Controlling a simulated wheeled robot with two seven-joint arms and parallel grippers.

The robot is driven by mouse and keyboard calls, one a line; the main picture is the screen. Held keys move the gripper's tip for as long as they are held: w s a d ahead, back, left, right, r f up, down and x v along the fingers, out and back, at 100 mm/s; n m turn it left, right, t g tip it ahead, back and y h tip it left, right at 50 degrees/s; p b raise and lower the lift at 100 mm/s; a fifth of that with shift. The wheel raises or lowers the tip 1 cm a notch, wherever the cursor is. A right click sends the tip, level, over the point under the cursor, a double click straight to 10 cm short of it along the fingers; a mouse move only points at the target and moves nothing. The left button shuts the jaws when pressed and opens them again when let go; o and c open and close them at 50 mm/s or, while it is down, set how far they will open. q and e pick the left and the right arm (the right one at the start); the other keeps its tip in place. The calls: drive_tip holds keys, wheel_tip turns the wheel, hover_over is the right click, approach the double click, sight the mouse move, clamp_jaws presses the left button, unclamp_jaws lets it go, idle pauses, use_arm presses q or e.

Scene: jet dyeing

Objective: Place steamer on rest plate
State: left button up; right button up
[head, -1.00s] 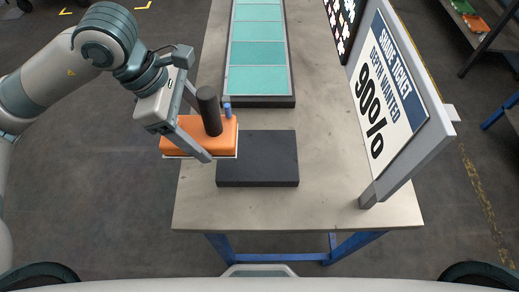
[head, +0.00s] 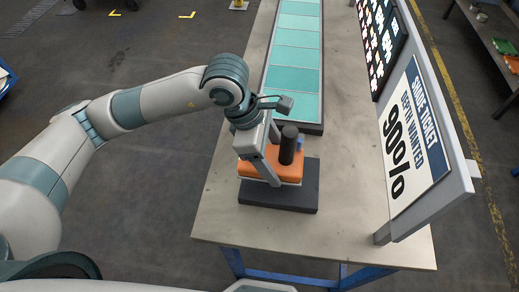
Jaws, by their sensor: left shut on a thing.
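The steamer is over the left and far part of the dark rest plate (head: 300,196), roughly level. I cannot tell whether its base touches the plate. The plate lies on the table's near part, its right and front edges showing. My right gripper is not in view.
A strip of teal swatches (head: 292,55) in a dark frame lies behind the plate. A shade ticket board (head: 413,140) stands at the table's right edge. The grey table top (head: 350,190) is bare between plate and board. The table's left edge is close to the plate.

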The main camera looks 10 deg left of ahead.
sight(286, 160)
use_arm(q)
drive_tip(key=shift+w+d+f+p, duration=0.25)
drive_tip(key=shift+d+f, duration=0.1)
drive_tip(key=shift+d, duration=0.35)
drive_tip(key=shift+w+d+f+p, duration=0.2)
drive_tip(key=shift+d+f, duration=0.1)
drive_tip(key=shift+d, duration=0.35)
drive_tip(key=shift+f+p, duration=0.85)
drive_tip(key=shift+f, duration=1.2)
drive_tip(key=shift+f, duration=0.1)
drive_tip(key=o, duration=2.1)
drive_tip(key=shift+s, duration=0.1)
